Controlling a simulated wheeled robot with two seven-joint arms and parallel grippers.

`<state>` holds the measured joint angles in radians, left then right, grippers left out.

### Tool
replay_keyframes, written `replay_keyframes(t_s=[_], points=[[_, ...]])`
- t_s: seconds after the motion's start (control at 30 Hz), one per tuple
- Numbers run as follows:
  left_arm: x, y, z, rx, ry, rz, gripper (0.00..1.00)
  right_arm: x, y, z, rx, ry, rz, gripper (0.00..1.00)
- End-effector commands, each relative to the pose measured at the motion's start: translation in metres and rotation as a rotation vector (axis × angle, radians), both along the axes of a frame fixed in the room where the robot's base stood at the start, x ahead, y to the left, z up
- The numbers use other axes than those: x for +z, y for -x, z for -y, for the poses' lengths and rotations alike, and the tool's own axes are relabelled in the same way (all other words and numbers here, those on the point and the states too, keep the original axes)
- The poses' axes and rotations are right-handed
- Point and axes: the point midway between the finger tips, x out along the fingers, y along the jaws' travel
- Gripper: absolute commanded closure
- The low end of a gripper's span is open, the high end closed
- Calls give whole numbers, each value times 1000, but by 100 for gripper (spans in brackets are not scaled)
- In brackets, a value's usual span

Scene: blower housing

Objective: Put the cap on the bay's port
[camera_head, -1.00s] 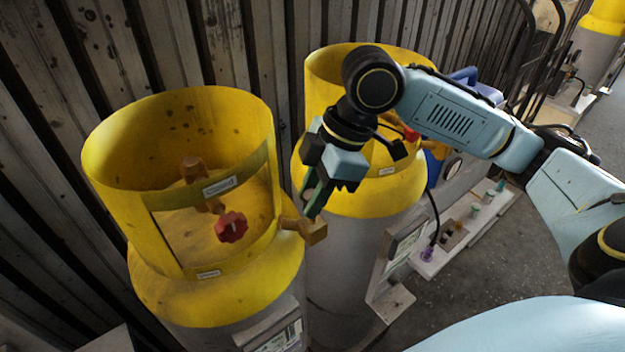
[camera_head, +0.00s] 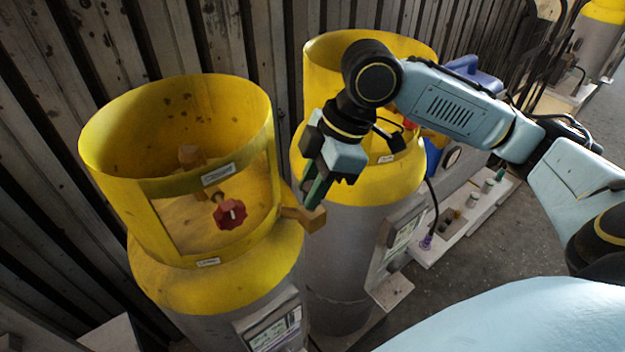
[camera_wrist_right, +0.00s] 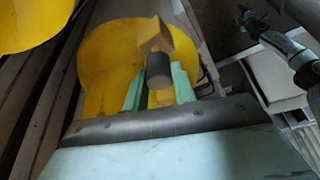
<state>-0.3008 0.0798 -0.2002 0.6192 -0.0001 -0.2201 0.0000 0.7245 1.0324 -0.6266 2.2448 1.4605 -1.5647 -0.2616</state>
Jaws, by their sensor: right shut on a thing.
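My right gripper (camera_head: 314,192) points down beside the near yellow-collared cylinder (camera_head: 170,210). It is shut on a dark grey cylindrical piece, seemingly the cap (camera_wrist_right: 158,69), between its green fingers in the right wrist view. A brass block-shaped port (camera_head: 312,218) sticks out from the right side of the near cylinder, right at the fingertips. In the right wrist view the port (camera_wrist_right: 155,35) lines up with the cap's far end. I cannot tell whether the cap touches it or sits on it. In the head view the fingers hide the cap. My left gripper is not in view.
A red knob (camera_head: 230,214) sits in the near collar's opening. A second yellow-collared cylinder (camera_head: 345,240) stands close behind the gripper. A low ledge (camera_head: 465,225) with small fittings and a purple-ended hose lies to the right. Open floor shows at the right.

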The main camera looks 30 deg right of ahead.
Motion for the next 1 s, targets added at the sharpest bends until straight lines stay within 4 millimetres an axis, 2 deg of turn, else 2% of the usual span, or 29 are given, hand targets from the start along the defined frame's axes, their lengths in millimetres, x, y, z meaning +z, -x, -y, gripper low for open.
replay_keyframes(t_s=[0.7,0.73,0.9,1.0], points=[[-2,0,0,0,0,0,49,-18,0,0,-1,1,-2,95],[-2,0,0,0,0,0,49,-18,0,0,-1,1,-1,70],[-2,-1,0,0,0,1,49,-18,0,0,-1,1,-1,48],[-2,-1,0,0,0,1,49,-17,0,0,-1,1,-1,48]])
